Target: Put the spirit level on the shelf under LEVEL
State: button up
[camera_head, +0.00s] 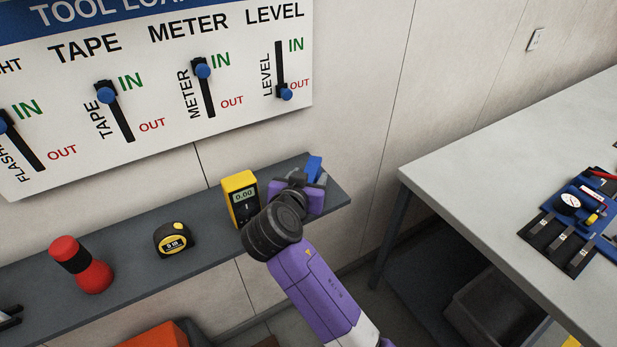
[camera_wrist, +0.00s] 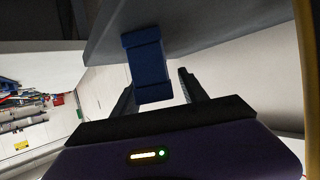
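The blue spirit level (camera_head: 314,166) is at the right end of the grey shelf (camera_head: 205,226), below the LEVEL label (camera_head: 274,13). It is partly hidden by my gripper (camera_head: 304,182) in the head view. In the wrist view the level (camera_wrist: 148,62) shows as a blue block against the shelf (camera_wrist: 215,22). My gripper's dark fingers (camera_wrist: 158,86) are apart on either side of it. A gap shows between the level and the right finger; whether the left finger touches it I cannot tell.
A yellow meter (camera_head: 240,196) stands just left of my gripper. A tape measure (camera_head: 173,239) and a red flashlight (camera_head: 84,266) are farther left. The LEVEL slider knob (camera_head: 286,94) is down at OUT. A workbench (camera_head: 500,165) stands at the right.

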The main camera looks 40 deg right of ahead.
jog(key=shift+r, duration=0.15)
jog(key=b+v, duration=0.1)
jog(key=v, duration=1.1)
jog(key=shift+b, duration=0.4)
jog(key=shift+a, duration=0.1)
